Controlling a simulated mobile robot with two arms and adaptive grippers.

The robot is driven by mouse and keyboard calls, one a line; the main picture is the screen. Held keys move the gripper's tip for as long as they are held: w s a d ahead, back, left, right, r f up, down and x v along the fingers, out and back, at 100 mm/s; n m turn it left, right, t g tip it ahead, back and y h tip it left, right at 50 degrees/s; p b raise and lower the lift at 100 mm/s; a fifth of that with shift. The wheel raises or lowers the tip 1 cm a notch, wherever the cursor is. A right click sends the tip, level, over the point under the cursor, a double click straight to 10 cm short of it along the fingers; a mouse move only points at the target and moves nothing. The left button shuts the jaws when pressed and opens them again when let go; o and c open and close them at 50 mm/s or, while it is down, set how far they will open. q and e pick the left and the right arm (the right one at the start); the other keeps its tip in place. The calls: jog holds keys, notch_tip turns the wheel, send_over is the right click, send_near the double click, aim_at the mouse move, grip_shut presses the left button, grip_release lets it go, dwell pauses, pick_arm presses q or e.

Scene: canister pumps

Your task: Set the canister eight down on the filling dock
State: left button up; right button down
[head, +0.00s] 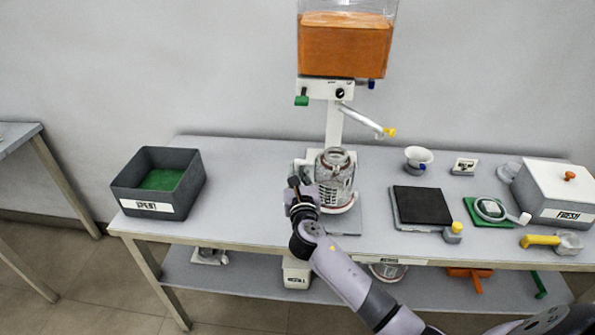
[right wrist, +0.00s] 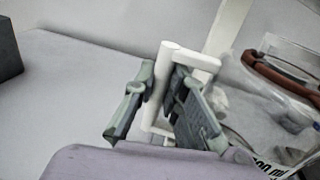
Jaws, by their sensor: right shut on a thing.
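The canister (head: 336,172), a clear jar with printed marks and a reddish band near its bottom, is upright below the orange-filled tank (head: 345,45) of the dispenser. It is at the filling dock (head: 350,222); I cannot tell whether its bottom touches the dock. My right gripper (head: 301,196) is at the jar's left side. In the right wrist view my right gripper (right wrist: 160,105) is shut on the white handle (right wrist: 178,50) of the canister, and the clear jar (right wrist: 290,95) shows at the right. The number on the canister is not readable. My left gripper is not in view.
A dark bin marked SPENT (head: 158,183) stands at the table's left. The dispenser's spout arm (head: 362,120) reaches right.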

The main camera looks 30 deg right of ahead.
jog(key=shift+f+b, duration=1)
jog(key=shift+f, duration=0.45)
dwell(0.5)
jog(key=c, duration=1.6)
grip_release()
jog(key=shift+o, duration=0.2)
